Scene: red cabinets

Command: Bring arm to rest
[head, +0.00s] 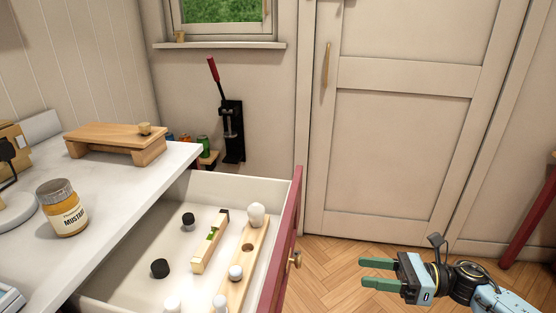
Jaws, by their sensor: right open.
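My right gripper (379,273) is at the lower right, with its green fingers apart and pointing left. It is empty and hangs over the wooden floor, to the right of the open drawer and apart from it. My right arm comes in from the lower right corner. My left gripper is not in view.
A red-fronted drawer (287,243) stands open, holding white and black knobs and wooden pieces. A white counter (117,183) at left carries a mustard jar (62,208) and a wooden stand (115,136). Free floor (350,240) lies before the closed door (395,120).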

